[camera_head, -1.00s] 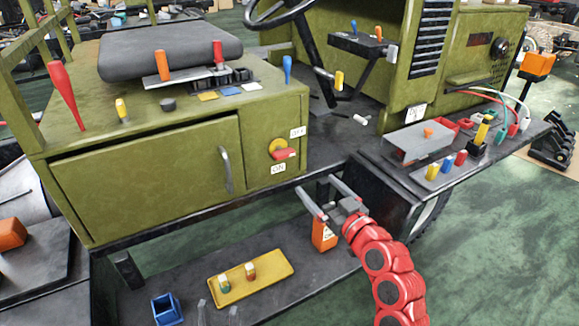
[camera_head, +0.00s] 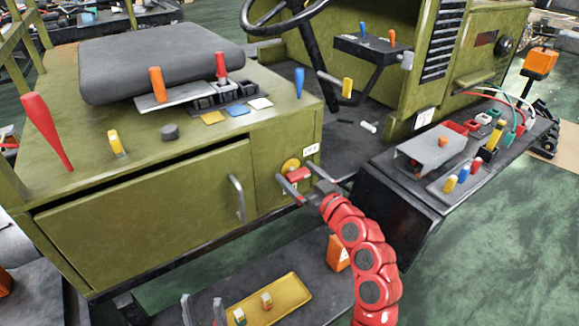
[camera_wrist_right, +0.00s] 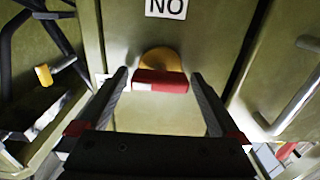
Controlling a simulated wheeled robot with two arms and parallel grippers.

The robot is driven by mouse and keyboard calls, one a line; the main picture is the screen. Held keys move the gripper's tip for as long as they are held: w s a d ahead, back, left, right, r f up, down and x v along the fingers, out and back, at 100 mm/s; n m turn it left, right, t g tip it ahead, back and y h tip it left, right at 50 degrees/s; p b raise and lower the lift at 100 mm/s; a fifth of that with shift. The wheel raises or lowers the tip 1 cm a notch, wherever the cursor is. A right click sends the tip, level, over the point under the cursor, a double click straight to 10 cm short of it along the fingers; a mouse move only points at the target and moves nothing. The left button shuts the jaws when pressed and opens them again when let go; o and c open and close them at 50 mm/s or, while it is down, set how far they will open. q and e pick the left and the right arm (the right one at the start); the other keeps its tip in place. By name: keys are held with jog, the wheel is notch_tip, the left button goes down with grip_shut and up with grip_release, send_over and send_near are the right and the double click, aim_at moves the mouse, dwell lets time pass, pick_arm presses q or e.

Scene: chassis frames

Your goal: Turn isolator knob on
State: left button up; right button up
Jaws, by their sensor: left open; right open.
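The isolator knob (camera_head: 299,174) is a red bar handle on a yellow round base (camera_head: 290,165), on the front of the green cabinet. In the right wrist view the red bar (camera_wrist_right: 160,81) lies crosswise, with a white end at left. My right gripper (camera_head: 293,172) is open in front of it. In the wrist view its fingertips (camera_wrist_right: 160,75) stand either side of the bar, with small gaps. An upside-down "ON" label (camera_wrist_right: 166,7) is above the knob there. My left gripper (camera_head: 203,303) is open and empty at the bottom edge, fingers pointing up.
A cabinet door handle (camera_head: 237,198) is left of the knob. Below are a yellow tray (camera_head: 285,310) and an orange box (camera_head: 337,253). A dark side shelf with coloured parts (camera_head: 400,200) stands to the right. Levers and a seat (camera_head: 160,60) are on the cabinet top.

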jog(key=shift+w, duration=0.1)
jog(key=c, duration=1.2)
jog(key=shift+c, duration=0.2)
